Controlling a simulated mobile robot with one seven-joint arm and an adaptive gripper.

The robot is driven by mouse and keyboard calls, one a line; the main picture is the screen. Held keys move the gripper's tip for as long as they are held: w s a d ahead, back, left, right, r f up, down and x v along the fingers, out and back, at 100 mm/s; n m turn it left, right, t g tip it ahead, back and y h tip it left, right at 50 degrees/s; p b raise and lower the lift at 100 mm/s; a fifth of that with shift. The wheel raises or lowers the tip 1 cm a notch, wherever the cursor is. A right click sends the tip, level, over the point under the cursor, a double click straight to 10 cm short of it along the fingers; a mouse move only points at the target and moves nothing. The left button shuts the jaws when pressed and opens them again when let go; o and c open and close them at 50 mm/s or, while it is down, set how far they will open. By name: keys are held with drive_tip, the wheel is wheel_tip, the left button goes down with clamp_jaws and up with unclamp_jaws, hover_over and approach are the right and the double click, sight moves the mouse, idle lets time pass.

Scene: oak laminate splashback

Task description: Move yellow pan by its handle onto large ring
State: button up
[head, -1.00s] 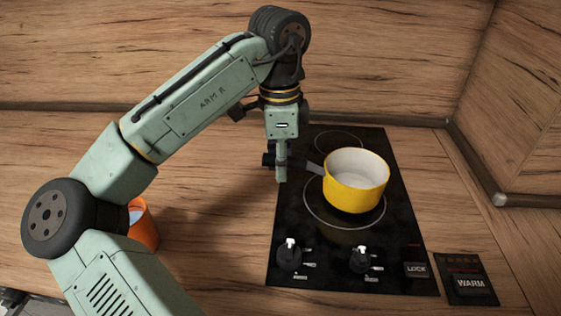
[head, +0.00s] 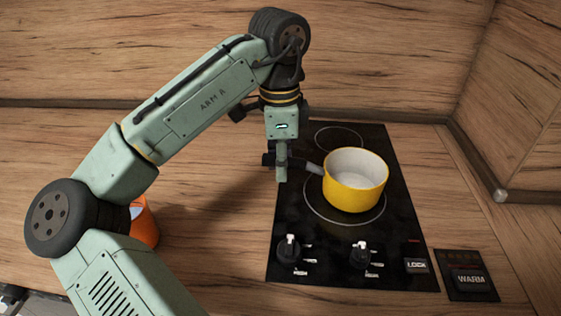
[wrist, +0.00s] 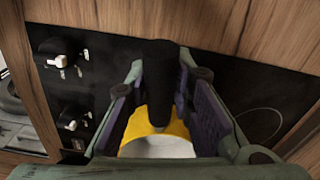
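The yellow pan (head: 355,190) is upright over the large ring (head: 312,212) of the black cooktop, a little right of the ring's middle. In the head view I cannot tell whether its base touches the glass. Its handle (head: 316,168) points left to my gripper (head: 282,165). In the wrist view the dark handle (wrist: 158,75) runs between the fingers of my gripper (wrist: 161,68), with both fingertips close against its sides. The yellow pan body (wrist: 183,130) is partly hidden behind the fingers.
A smaller ring (head: 339,138) at the back of the cooktop is bare. Two knobs (head: 289,248) (head: 361,254) and a LOCK button (head: 416,265) line the front. A WARM panel (head: 468,278) lies to the right. An orange cup (head: 146,225) stands left, partly behind my arm.

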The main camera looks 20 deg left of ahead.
drive_tip(key=o, duration=0.5)
drive_tip(key=shift+a, duration=0.1)
drive_tip(key=shift+s+a+p, duration=0.35)
drive_tip(key=shift+a, duration=0.35)
drive_tip(key=shift+s+a+p, duration=0.35)
drive_tip(key=shift+a, duration=0.3)
drive_tip(key=shift+s+a+p, duration=0.35)
drive_tip(key=shift+a, duration=0.35)
drive_tip(key=shift+s+a, duration=0.25)
drive_tip(key=shift+a, duration=0.25)
drive_tip(key=shift+s+a, duration=0.25)
drive_tip(key=shift+a, duration=0.25)
drive_tip(key=shift+r, duration=3.55)
